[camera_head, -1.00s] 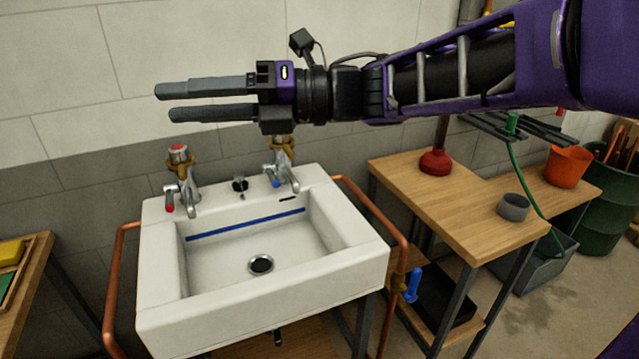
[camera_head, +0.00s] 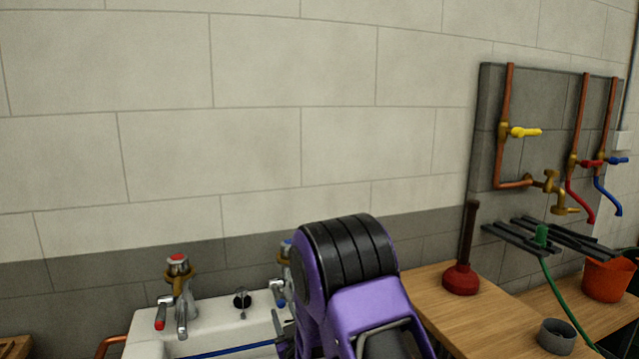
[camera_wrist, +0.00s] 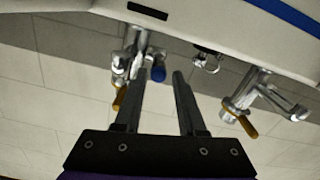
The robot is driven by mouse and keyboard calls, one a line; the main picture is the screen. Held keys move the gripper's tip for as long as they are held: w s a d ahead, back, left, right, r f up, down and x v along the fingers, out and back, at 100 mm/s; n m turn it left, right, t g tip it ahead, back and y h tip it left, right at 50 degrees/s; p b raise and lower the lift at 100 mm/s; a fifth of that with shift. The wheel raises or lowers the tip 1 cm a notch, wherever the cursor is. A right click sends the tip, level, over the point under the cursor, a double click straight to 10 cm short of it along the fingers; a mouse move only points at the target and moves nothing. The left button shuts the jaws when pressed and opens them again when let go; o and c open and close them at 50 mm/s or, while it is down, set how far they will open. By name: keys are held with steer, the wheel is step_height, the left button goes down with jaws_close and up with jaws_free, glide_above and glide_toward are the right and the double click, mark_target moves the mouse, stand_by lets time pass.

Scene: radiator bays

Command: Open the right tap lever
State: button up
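The right tap (camera_head: 285,255) stands at the back of the white sink (camera_head: 205,340), partly hidden behind my arm in the head view. Its blue-tipped lever (camera_head: 278,297) shows just left of the arm. In the inverted wrist view the right tap (camera_wrist: 136,45) is at left, and its blue lever tip (camera_wrist: 158,74) appears between my fingertips. My gripper (camera_wrist: 157,80) is open, its fingers apart and pointing at this tap; contact cannot be told. The left tap, with a red lever tip (camera_head: 160,324), stands at the sink's left and shows at right in the wrist view (camera_wrist: 258,97).
A black plug (camera_head: 242,298) sits between the taps. Right of the sink, a wooden bench (camera_head: 440,285) holds a red plunger (camera_head: 461,278) and a grey cup (camera_head: 556,337). Copper pipes with valves (camera_head: 518,132) are on the wall. An orange bucket (camera_head: 606,279) stands at far right.

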mark_target(279, 295)
steer(key=shift+w+d+r, duration=0.1)
steer(key=shift+r, duration=0.2)
steer(key=x, duration=0.6)
jaws_close()
stand_by(1.2)
